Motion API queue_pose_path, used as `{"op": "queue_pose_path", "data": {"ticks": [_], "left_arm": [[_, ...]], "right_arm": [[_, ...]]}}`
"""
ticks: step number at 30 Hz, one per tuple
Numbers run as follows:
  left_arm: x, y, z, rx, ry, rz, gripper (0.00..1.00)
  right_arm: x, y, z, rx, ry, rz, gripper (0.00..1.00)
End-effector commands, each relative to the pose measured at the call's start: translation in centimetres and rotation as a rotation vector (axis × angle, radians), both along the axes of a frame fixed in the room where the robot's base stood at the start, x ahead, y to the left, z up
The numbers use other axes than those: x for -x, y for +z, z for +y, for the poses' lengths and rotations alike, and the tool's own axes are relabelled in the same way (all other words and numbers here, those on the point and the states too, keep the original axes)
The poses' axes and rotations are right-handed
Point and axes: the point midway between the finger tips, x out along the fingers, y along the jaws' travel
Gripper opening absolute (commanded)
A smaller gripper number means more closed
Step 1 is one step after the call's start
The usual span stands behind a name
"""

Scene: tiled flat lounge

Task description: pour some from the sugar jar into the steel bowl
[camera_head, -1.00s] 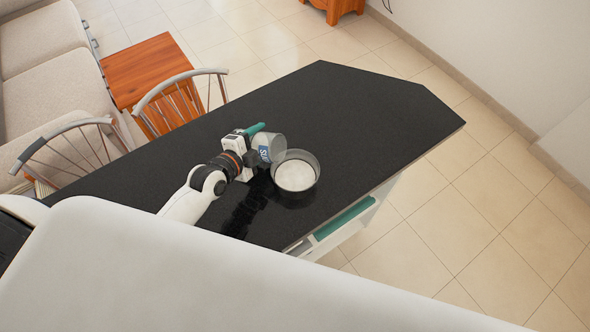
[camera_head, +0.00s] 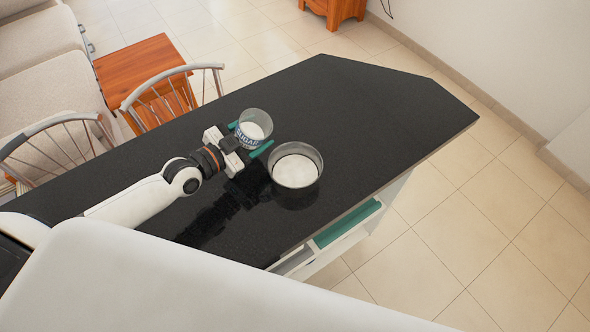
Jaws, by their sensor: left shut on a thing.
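The sugar jar (camera_head: 253,130) is clear glass with a blue SUGAR label and white sugar inside. My left gripper (camera_head: 250,141) is shut on it, with teal fingers on either side. The jar looks close to upright, with its open top towards the camera; I cannot tell if it touches the counter. The steel bowl (camera_head: 317,158) stands on the dark counter just right of and below the jar in the picture. White sugar lies in the bowl. My right gripper is not in view.
The black counter (camera_head: 370,110) is clear to the right of the bowl and at its far end. Two chairs (camera_head: 172,75) stand along its left side, near a wooden table (camera_head: 140,62) and a beige sofa (camera_head: 35,75). An open drawer (camera_head: 340,235) shows below the near edge.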

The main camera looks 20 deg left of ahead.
Motion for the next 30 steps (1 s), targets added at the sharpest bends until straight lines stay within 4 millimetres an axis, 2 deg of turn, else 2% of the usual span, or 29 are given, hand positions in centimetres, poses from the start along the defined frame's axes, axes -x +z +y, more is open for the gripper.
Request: {"op": "queue_pose_path", "data": {"ticks": [1, 9, 18, 25, 30], "left_arm": [[-0.1, -0.9, 0.2, 0.02, -0.001, -0.001, 0.3], [-0.1, -1.7, 0.8, 0.184, -0.004, 0.019, 0.3], [-0.2, -1.7, 1.4, 0.371, -0.003, 0.039, 0.3], [-0.2, -1.3, 1.6, 0.434, -0.002, 0.047, 0.3], [-0.2, 0.6, 1.6, 0.44, -0.003, 0.047, 0.3]], "right_arm": [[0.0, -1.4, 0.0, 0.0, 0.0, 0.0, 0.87], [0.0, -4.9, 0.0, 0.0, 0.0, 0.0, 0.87], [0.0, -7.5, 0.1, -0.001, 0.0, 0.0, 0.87], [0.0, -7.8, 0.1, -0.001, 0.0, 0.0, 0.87], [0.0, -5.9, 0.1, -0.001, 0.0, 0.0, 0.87]]}}
